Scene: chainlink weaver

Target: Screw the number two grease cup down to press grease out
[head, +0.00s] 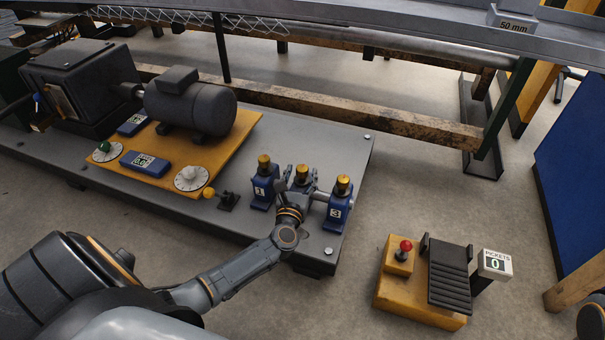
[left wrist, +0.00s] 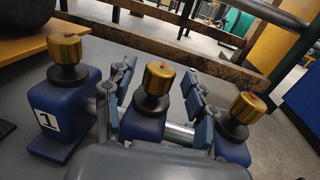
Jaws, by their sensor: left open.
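The number two grease cup is a brass knurled cap (head: 302,173) on a blue bearing block, the middle one of three in a row. It also shows in the middle of the left wrist view (left wrist: 157,80). My left gripper (head: 299,185) is open, with one finger on each side of this cup; the left wrist view shows its fingers (left wrist: 158,98) apart, with gaps to the brass. The block's number is hidden behind the gripper. The block marked 1 (head: 262,195) stands to the left and the block marked 3 (head: 338,213) to the right, each with its own brass cup.
The blocks stand near the right end of a grey base plate (head: 355,160). A grey motor (head: 190,103) and dials sit on a yellow plate (head: 235,140) to the left. A rusty beam (head: 400,122) runs behind.

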